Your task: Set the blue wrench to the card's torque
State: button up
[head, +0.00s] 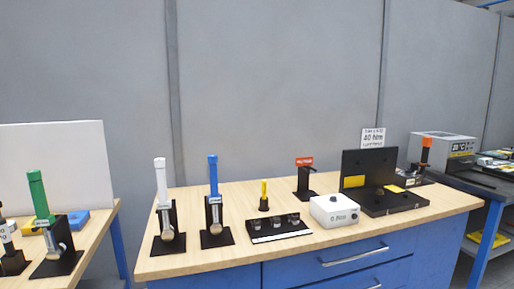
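The blue-handled wrench (213,176) stands upright in a black stand (217,237) on the wooden workbench, left of the middle. Its handle points up and its round head sits low in the stand. Any scale on it is too small to read. The card (373,137) stands at the back right above a black panel; its large line reads 40 Nm and its smaller lines are unclear. A white box (333,210) with a dark knob on top has a front display that seems to read 0 Nm. My gripper is not in view.
A white-handled wrench (161,180) stands just left of the blue one. A black socket tray (280,231), a yellow-handled tool (264,195) and a red-topped stand (305,180) are to the right. A green-handled wrench (39,197) is on the left table. The bench front has blue drawers (325,258).

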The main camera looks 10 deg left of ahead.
aim_at(213, 159)
jog(key=z, duration=0.1)
jog(key=i, duration=0.8)
jog(key=u, duration=0.6)
jog(key=i, duration=0.7)
jog(key=u, duration=0.5)
